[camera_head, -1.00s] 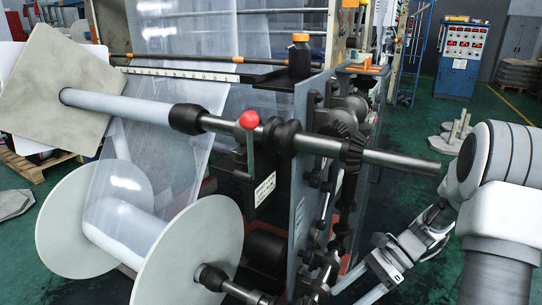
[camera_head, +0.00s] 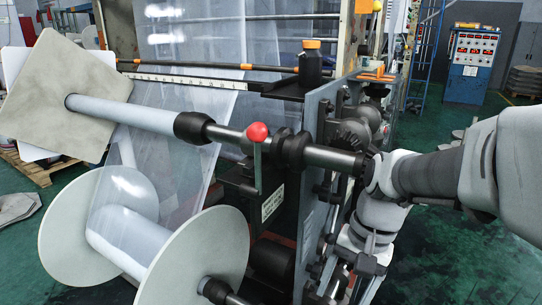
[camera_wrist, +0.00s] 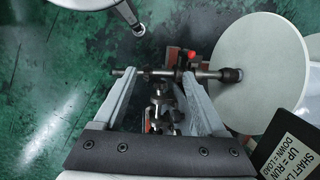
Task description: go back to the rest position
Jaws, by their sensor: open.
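My gripper (camera_wrist: 159,76) is open in the wrist view, with its two pale fingers spread and nothing held between them. Beyond the fingertips a dark shaft (camera_wrist: 217,74) runs across toward a round pale disc (camera_wrist: 262,75); contact with the fingers cannot be told. In the head view my arm folds in from the right, and my gripper (camera_head: 335,285) hangs low beside the machine's side plate, its fingertips mostly unclear. My forearm covers the right end of the upper shaft (camera_head: 240,135).
A film machine fills the left and middle, with a spool (camera_head: 195,262), a red-knobbed lever (camera_head: 257,132) and a dark bottle (camera_head: 310,66) with an orange cap. A blue control cabinet (camera_head: 472,62) stands at the back right. Green floor (camera_head: 450,255) is free at the lower right.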

